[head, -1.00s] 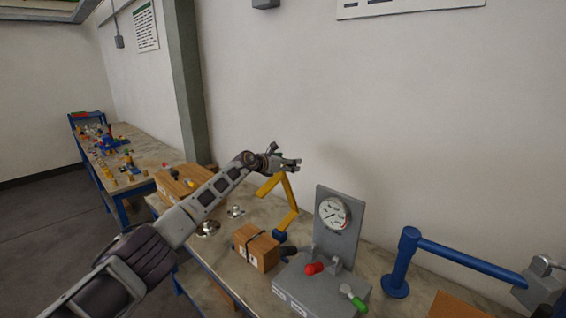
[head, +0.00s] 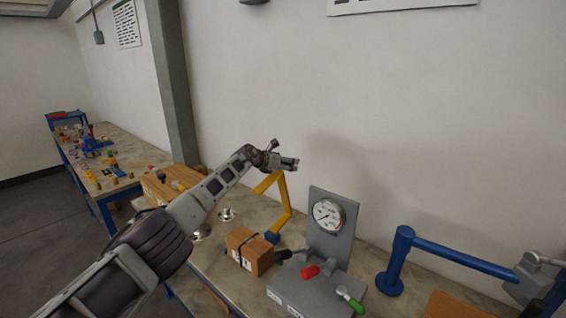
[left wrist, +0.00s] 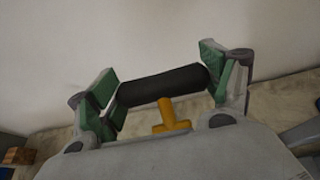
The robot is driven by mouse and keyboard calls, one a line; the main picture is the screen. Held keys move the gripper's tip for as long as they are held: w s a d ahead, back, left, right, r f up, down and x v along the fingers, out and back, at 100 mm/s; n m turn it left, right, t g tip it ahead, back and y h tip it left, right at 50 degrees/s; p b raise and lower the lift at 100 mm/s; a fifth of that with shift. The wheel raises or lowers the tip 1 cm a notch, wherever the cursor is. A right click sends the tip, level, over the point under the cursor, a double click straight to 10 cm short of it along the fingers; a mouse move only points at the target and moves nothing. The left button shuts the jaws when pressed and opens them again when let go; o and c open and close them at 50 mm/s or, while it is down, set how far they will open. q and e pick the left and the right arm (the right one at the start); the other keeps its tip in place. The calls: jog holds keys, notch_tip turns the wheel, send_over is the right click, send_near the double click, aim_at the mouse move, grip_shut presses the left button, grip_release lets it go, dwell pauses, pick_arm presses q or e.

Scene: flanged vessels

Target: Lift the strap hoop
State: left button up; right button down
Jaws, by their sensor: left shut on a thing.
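My left gripper (head: 289,163) is above the top of a yellow bent stand (head: 285,197) on the bench. In the left wrist view, the left gripper (left wrist: 165,88) has its green-padded fingers at both ends of a thick black bar-like piece (left wrist: 163,85), held crosswise. This piece looks to be the strap hoop, but its full shape does not show.
A grey gauge panel (head: 328,228) with red and green handles stands right of the box. A blue post with a long arm (head: 402,255) is farther right. Metal flanges (head: 228,214) and another box (head: 160,188) lie to the left. The wall is close behind.

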pick_arm(q)
jog(key=shift+w+r, duration=0.15)
jog(key=shift+r, duration=0.4)
jog(key=o, duration=1.3)
jog(key=shift+o, duration=0.6)
jog(key=shift+f, duration=0.2)
jog(key=shift+f, duration=0.15)
jog(key=shift+a+r, duration=0.15)
jog(key=shift+r, duration=0.05)
jog(key=shift+s+a+r, duration=0.4)
jog(key=shift+a, duration=0.05)
jog(key=shift+s+a, duration=0.3)
jog(key=shift+s, duration=0.45)
jog(key=shift+v, duration=4.5)
